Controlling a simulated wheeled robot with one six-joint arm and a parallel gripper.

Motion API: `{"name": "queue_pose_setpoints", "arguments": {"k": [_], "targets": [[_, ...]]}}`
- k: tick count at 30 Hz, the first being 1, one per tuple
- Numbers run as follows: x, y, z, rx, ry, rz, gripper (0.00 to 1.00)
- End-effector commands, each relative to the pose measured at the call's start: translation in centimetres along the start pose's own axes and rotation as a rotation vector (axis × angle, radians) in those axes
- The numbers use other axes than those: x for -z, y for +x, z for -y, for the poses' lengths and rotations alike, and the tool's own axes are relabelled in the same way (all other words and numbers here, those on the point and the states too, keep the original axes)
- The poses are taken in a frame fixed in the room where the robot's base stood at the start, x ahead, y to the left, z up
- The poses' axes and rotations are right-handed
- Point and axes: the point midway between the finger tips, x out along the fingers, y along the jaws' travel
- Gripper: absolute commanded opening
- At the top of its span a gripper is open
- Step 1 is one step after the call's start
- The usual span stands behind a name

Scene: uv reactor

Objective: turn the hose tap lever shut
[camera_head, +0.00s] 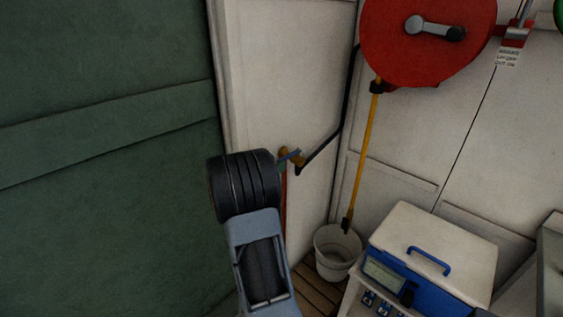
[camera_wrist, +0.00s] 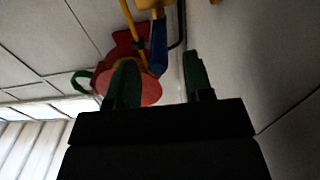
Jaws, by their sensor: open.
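The hose tap (camera_head: 298,159) is a small brass fitting on the white wall, with a black hose at its right. Its blue lever (camera_head: 289,155) shows beside my dark wrist in the head view. In the wrist view the brass tap (camera_wrist: 150,5) is at the top edge, and the blue lever (camera_wrist: 158,45) points down from it. My gripper (camera_wrist: 160,62) is open, with one green finger on each side of the lever in the picture. I cannot tell whether the lever lies at fingertip depth or touches a finger. My wrist hides most of the gripper in the head view.
A red hose reel (camera_head: 400,35) is on the wall above right. A yellow pole (camera_head: 367,150) stands in a white bucket (camera_head: 335,252). A white and blue instrument (camera_head: 430,255) is at lower right. A green panel (camera_head: 100,190) fills the left side.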

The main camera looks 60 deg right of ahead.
Motion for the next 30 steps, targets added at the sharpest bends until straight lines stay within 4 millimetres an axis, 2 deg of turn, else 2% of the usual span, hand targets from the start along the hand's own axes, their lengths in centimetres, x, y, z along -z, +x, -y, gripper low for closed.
{"name": "queue_pose_setpoints", "arguments": {"k": [1, 6, 15, 21, 30], "targets": [[-0.1, -1.3, 0.1, 0.005, 0.001, 0.001, 0.47], [-0.1, -4.7, 0.0, 0.004, 0.0, 0.001, 0.47], [0.0, -8.9, 0.0, 0.002, 0.0, 0.0, 0.47], [0.0, -9.9, 0.0, 0.0, 0.0, 0.001, 0.47], [0.0, -10.0, 0.0, -0.001, 0.0, 0.0, 0.47]]}}
